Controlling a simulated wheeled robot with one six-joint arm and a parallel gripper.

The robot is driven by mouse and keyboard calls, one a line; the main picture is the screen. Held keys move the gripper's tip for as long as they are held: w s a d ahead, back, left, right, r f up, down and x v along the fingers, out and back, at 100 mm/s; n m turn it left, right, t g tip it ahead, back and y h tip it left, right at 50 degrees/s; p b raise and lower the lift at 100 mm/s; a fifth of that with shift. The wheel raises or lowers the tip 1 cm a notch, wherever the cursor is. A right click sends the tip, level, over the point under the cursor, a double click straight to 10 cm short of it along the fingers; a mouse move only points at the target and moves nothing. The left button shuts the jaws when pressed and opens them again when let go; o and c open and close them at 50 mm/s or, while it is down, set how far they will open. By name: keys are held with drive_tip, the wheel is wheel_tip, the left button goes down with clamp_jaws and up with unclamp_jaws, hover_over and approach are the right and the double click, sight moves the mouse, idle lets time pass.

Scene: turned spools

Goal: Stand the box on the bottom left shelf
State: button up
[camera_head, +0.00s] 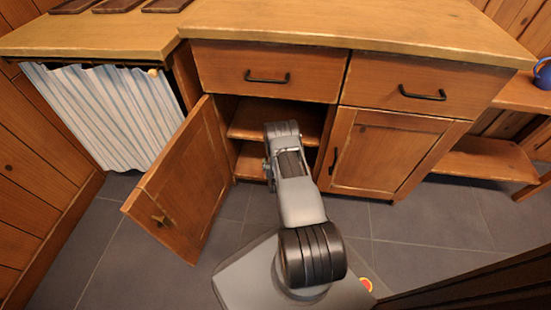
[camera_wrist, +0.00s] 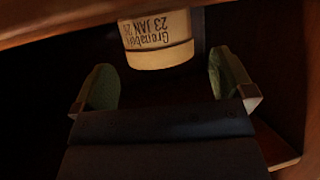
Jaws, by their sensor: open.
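A round cream box (camera_wrist: 156,52) with dark printed lettering shows at the top of the wrist view. Its lettering reads upside down there, and its upper part in that view is cut off. My gripper (camera_wrist: 165,80) is open, its two green-padded fingers apart on either side below the box in the picture, with no contact visible. In the head view my arm reaches into the open left cupboard, where the bottom left shelf (camera_head: 250,162) shows below a middle shelf (camera_head: 262,122). The arm hides the box and my fingertips in the head view.
The left cupboard door (camera_head: 185,185) stands open to the left of my arm. The right door (camera_head: 385,155) and both drawers (camera_head: 265,72) are shut. In the wrist view, wooden edges run close along the top and lower right; the interior is dark.

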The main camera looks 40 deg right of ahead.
drive_tip(key=p+v, duration=0.3)
drive_tip(key=v, duration=0.5)
drive_tip(key=shift+s, duration=0.2)
drive_tip(key=shift+r, duration=0.1)
